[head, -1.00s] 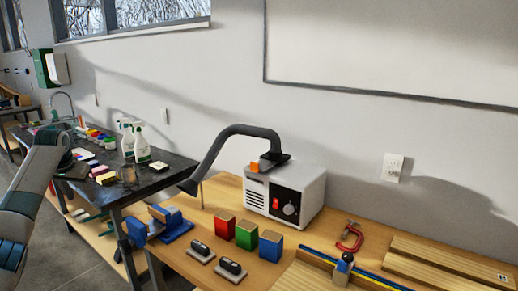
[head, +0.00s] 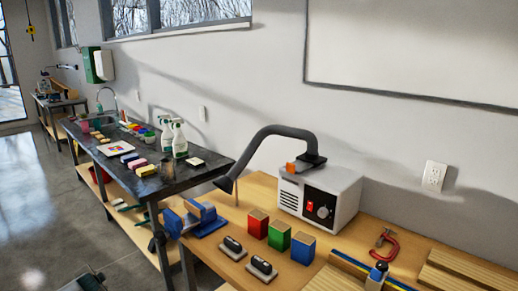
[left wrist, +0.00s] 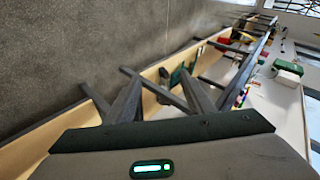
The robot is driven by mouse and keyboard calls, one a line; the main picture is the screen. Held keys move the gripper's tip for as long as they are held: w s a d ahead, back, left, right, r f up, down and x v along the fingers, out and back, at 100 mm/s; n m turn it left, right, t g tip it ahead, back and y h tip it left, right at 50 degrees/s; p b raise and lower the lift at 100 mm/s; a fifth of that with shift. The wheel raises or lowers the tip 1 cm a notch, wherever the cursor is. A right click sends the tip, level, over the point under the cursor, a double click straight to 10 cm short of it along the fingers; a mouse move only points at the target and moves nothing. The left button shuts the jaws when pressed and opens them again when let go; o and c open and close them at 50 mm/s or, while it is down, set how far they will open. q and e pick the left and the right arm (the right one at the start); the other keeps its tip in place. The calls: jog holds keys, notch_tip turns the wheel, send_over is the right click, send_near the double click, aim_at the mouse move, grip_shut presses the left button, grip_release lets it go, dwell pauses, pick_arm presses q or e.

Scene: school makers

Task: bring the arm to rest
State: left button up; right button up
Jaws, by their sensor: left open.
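My left gripper (left wrist: 160,92) shows in the left wrist view, with two dark fingers spread apart and nothing visible between them. Beyond it are the bare floor, shelf boards and table legs, seen at a tilt. The gripper appears clear of the furniture. In the head view a dark piece (head: 85,281) shows at the bottom left edge; I cannot tell whether it is part of my left arm. My right gripper is in neither view.
The wooden bench (head: 235,268) holds a white fume extractor (head: 318,198), a blue vise (head: 205,222), red, green and blue blocks, and a red clamp (head: 385,243). A dark table (head: 150,185) with spray bottles (head: 179,142) stands behind left. The floor (head: 45,215) at left is open.

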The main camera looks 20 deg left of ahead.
pick_arm(q)
jog(key=s+d+f+m+t+h, duration=0.1)
jog(key=s+d+f+m+h, duration=0.15)
jog(key=s+f, duration=0.55)
jog(key=s+d+f+m+h, duration=0.1)
jog(key=s+d+f+m, duration=0.35)
jog(key=s, duration=0.55)
jog(key=s+d+f+n+h, duration=0.1)
jog(key=s+d+f+n, duration=0.1)
jog(key=d+f, duration=0.75)
jog(key=s+d+f+n+h, duration=0.15)
jog(key=d+f, duration=0.25)
jog(key=d, duration=1.1)
jog(key=s+d+f+n+h, duration=0.25)
jog(key=d+f, duration=0.45)
jog(key=d, duration=0.5)
jog(key=s+d+f+n+h, duration=0.1)
jog(key=d+f, duration=0.1)
jog(key=d, duration=2.3)
jog(key=shift+d, duration=0.25)
